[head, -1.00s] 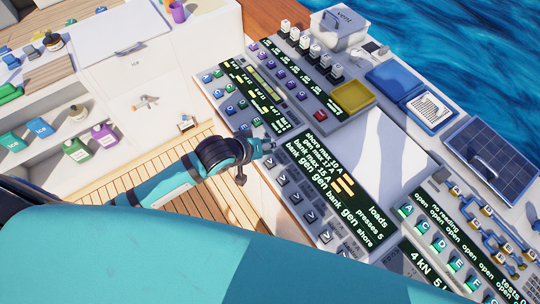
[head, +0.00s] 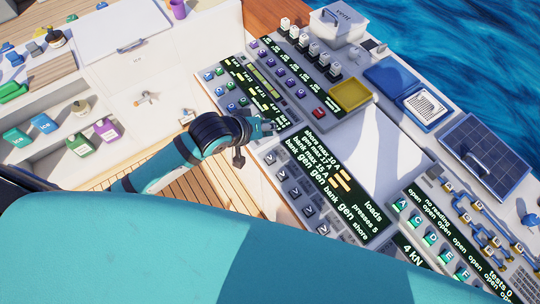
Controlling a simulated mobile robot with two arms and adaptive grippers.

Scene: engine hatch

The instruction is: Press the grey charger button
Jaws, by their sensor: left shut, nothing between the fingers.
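Several grey buttons, one of them here (head: 282,175), run down the left side of the dark loads display (head: 345,190). I cannot tell which grey button is the charger one. The display reads "presses 5". My left gripper (head: 264,130) is shut and empty. It is over the console, just above the top end of that button row and beside the upper-left display, and hides part of the panel there. I cannot tell whether its tips touch anything. My right gripper is not in view.
Blue and purple buttons line the upper panel, with a red button (head: 319,113) and a yellow tray (head: 350,95). Green lettered buttons (head: 415,222) sit at the lower right. White shelves with bottles (head: 107,129) stand at the left.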

